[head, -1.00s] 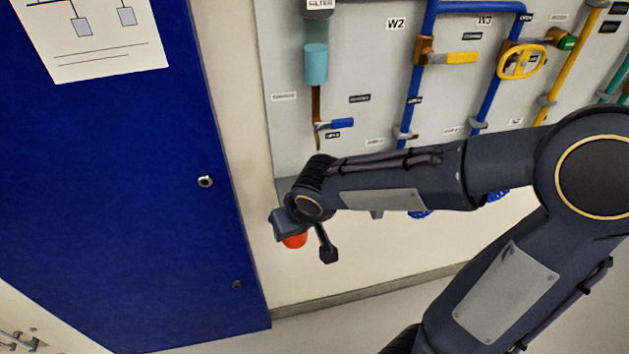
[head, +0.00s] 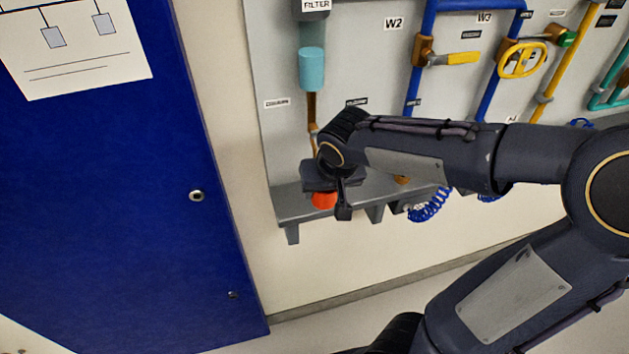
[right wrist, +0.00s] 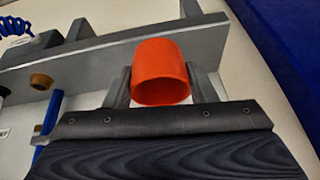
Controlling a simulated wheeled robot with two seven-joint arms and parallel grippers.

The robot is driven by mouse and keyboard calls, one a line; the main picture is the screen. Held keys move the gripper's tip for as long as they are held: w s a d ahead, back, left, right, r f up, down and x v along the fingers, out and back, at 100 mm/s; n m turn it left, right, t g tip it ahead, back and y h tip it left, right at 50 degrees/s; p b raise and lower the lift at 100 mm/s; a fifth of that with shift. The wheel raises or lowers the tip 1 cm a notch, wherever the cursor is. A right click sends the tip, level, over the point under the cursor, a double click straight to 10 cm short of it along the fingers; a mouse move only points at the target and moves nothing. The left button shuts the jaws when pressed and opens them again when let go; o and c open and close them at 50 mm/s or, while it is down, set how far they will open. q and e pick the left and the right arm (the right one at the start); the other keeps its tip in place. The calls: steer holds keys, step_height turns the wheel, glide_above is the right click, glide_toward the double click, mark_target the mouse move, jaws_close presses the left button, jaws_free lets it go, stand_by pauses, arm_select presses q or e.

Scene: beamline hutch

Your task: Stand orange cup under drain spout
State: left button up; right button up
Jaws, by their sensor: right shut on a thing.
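The orange cup (head: 324,200) shows below my right gripper (head: 334,205) in the head view, in front of the grey shelf under the panel. In the right wrist view the orange cup (right wrist: 161,72) sits between the two fingers of my right gripper (right wrist: 160,88), which is shut on it. The drain pipe (head: 312,110) comes down from the teal filter (head: 312,69); its lower end and the spout are hidden behind my wrist. Whether the cup touches the shelf cannot be told. My left gripper is not in view.
The grey shelf (head: 290,208) runs along the panel's lower edge and also shows in the right wrist view (right wrist: 100,50). Blue coiled hoses (head: 430,207) hang to the right. A blue cabinet door (head: 110,200) stands at the left. The wall below the shelf is clear.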

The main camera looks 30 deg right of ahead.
steer(key=w, duration=0.1)
steer(key=w+f, duration=0.1)
steer(key=w, duration=0.1)
steer(key=shift+d+f, duration=0.25)
steer(key=shift+w+d+f, duration=0.25)
steer(key=shift+w+f, duration=0.75)
steer(key=shift+w, duration=0.25)
steer(key=shift+w+f, duration=0.2)
steer(key=shift+w, duration=0.05)
steer(key=shift+f, duration=0.15)
steer(key=o, duration=1)
steer(key=shift+c, duration=0.2)
steer(key=shift+r, duration=0.2)
